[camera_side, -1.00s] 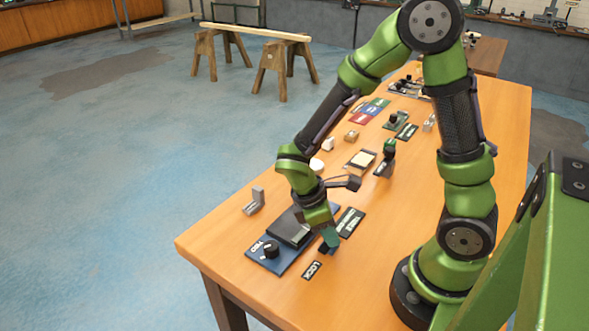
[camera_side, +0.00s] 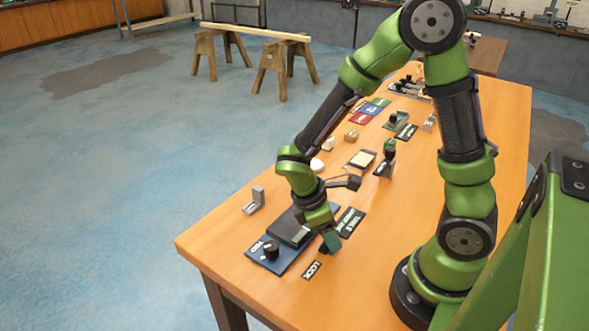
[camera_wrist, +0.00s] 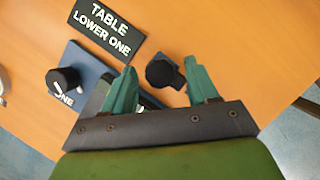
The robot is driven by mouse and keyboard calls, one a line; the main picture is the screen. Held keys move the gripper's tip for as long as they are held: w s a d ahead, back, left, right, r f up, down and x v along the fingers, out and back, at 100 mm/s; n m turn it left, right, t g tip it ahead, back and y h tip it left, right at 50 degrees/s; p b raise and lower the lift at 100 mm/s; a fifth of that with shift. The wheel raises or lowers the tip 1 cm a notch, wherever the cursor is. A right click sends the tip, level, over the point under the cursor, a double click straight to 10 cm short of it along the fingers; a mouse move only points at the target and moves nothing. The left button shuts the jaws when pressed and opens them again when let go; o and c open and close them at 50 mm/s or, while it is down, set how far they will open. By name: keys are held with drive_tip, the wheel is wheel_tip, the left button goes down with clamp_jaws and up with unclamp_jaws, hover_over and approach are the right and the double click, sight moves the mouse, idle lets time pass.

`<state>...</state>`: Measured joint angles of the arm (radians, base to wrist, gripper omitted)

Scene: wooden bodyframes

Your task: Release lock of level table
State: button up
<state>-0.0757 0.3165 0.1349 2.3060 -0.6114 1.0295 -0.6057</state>
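The level table has a blue base (camera_side: 283,262) with a dark grey plate (camera_side: 291,231) on top, near the workbench's front left corner. A black knob (camera_side: 271,252) stands on its near end. In the wrist view, the teal fingers of my gripper (camera_wrist: 160,68) are apart. A black lock knob (camera_wrist: 160,74) lies between their tips, with gaps showing on both sides. Another round black knob (camera_wrist: 62,80) is left of the fingers. My fingers partly hide the base.
A black sign reading TABLE LOWER ONE (camera_wrist: 106,27) lies beside the base. A grey angle bracket (camera_side: 254,201) stands to the left. Several small items, including a dark stand with a green top (camera_side: 387,158), lie farther back. The bench's front right is mostly clear.

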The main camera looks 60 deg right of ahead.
drive_tip(key=shift+r, duration=0.15)
drive_tip(key=v, duration=1.6)
drive_tip(key=shift+w+r, duration=0.15)
drive_tip(key=shift+r, duration=0.15)
drive_tip(key=shift+a, duration=0.1)
drive_tip(key=s+d+r+m+t+y, duration=0.2)
drive_tip(key=s+r+m+t+y, duration=0.3)
drive_tip(key=m+t, duration=0.5)
drive_tip(key=m, duration=0.3)
drive_tip(key=shift+r, duration=0.3)
